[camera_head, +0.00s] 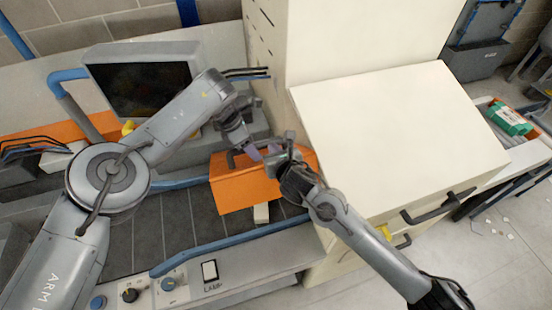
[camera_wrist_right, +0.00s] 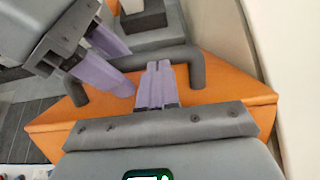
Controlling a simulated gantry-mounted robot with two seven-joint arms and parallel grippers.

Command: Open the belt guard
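The belt guard (camera_head: 240,190) is an orange cover over the dark conveyor, with a dark bar handle (camera_head: 232,158) on top. It fills the middle of the right wrist view (camera_wrist_right: 225,82), where the grey handle (camera_wrist_right: 188,62) runs across it. My left gripper (camera_head: 255,150) is at the handle; in the right wrist view its purple fingers (camera_wrist_right: 112,60) are apart, with the bar near them. My right gripper (camera_head: 270,153) comes from the lower right. Its purple fingers (camera_wrist_right: 157,70) are together in front of the bar; contact is unclear. The guard looks closed.
A cream cabinet (camera_head: 390,140) stands close on the right of the guard. A blue rail (camera_head: 225,243) and a control panel with knobs (camera_head: 168,284) lie in front. A monitor (camera_head: 145,85) stands behind my left arm.

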